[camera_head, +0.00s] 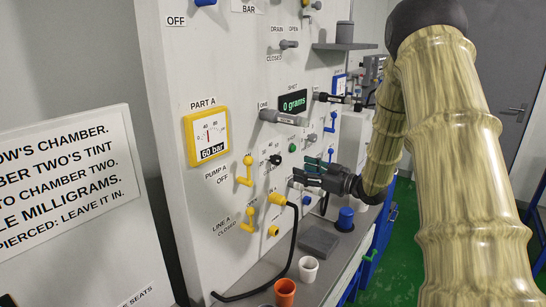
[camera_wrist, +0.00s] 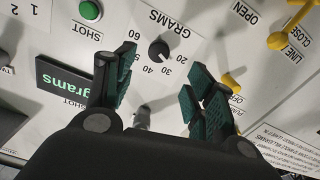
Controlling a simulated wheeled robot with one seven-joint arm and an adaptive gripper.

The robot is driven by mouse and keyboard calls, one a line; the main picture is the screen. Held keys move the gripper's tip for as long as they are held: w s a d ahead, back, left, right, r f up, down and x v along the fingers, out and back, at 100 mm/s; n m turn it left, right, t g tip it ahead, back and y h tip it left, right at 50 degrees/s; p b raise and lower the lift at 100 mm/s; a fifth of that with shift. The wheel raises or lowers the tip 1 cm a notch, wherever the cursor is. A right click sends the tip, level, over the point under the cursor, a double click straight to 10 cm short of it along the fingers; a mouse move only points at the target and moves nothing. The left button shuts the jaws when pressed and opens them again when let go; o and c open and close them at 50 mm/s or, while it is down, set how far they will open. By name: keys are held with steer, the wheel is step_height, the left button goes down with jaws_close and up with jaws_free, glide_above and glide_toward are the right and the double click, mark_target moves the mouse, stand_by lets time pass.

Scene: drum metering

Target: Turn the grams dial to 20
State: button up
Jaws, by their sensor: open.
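The grams dial (camera_wrist: 158,50) is a small black round knob on the light panel. In the wrist view it appears upside down, with the word GRAMS and several numbers including 20, 30, 40 and 60 around it. A small light mark shows on the knob, but I cannot tell surely which number it points to. The dial also shows in the head view (camera_head: 275,160). My gripper (camera_wrist: 164,64) is open and empty, its dark green pads apart. In the wrist view the dial shows between and beyond the fingertips. In the head view my gripper (camera_head: 306,174) is right of the dial.
A green SHOT button (camera_wrist: 90,10) and a display (camera_head: 293,103) reading 0 grams are near the dial. Yellow levers (camera_head: 245,168) stick out on its other side. An orange cup (camera_head: 285,291), a white cup (camera_head: 308,268) and a blue-topped item (camera_head: 345,218) stand on the shelf below.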

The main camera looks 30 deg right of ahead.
mark_target(279, 161)
steer(key=p+x, duration=0.2)
steer(key=x, duration=0.3)
steer(key=p+x, duration=0.2)
steer(key=x, duration=0.2)
steer(key=shift+w+a+r, duration=0.1)
steer(key=shift+w+r, duration=0.15)
steer(key=shift+w, duration=0.15)
steer(key=shift+w+a+f, duration=0.15)
steer(key=shift+w+a, duration=0.15)
steer(key=shift+w, duration=0.35)
steer(key=c, duration=1.1)
